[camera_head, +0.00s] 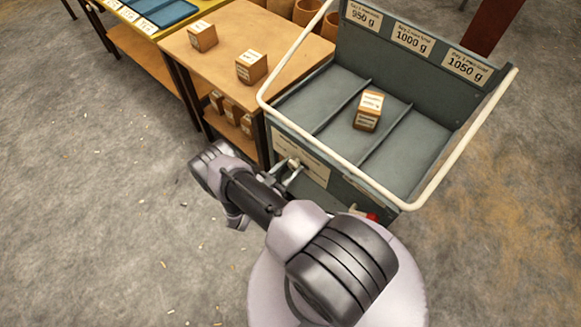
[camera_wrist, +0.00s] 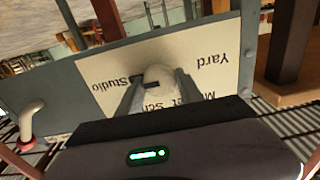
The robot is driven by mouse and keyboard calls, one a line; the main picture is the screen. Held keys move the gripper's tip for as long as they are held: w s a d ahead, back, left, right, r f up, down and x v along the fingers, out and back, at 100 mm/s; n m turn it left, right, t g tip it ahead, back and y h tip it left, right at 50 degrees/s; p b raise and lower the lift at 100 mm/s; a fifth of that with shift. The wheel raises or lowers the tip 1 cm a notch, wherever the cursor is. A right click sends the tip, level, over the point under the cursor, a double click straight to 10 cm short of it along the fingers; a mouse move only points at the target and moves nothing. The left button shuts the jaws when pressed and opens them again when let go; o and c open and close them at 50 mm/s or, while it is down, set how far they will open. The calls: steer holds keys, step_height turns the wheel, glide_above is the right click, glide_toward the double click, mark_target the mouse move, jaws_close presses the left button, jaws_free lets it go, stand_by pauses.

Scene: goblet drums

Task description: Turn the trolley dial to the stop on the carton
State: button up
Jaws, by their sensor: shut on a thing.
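The trolley (camera_head: 345,190) is a grey tray cart with a cream rail. Its side plate (camera_wrist: 222,90) carries upside-down words in the wrist view: "Yard" and "Studio", with a third starting "M" partly hidden, and "Sch". The pale round dial (camera_wrist: 158,72) sits on this plate. My gripper (camera_wrist: 160,88) is shut on the dial, one finger on each side; it also shows at the trolley's side in the head view (camera_head: 291,172). A brown carton (camera_head: 368,111) stands in the trolley's middle compartment, under the "1000 g" sign. Its label is too small to read.
A wooden table (camera_head: 222,68) left of the trolley bears two cartons (camera_head: 251,67), with several more on its lower shelf. Pots (camera_head: 307,11) stand behind. A red-tipped handle (camera_wrist: 32,118) juts from the trolley's side near my gripper. The floor at left is open.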

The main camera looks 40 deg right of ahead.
steer(key=o, duration=1.4)
steer(key=a, duration=0.5)
steer(key=s+a+p, duration=0.1)
steer(key=a, duration=0.5)
steer(key=a+p, duration=0.1)
steer(key=a, duration=0.5)
steer(key=shift+s+a, duration=0.15)
steer(key=shift+a, duration=0.05)
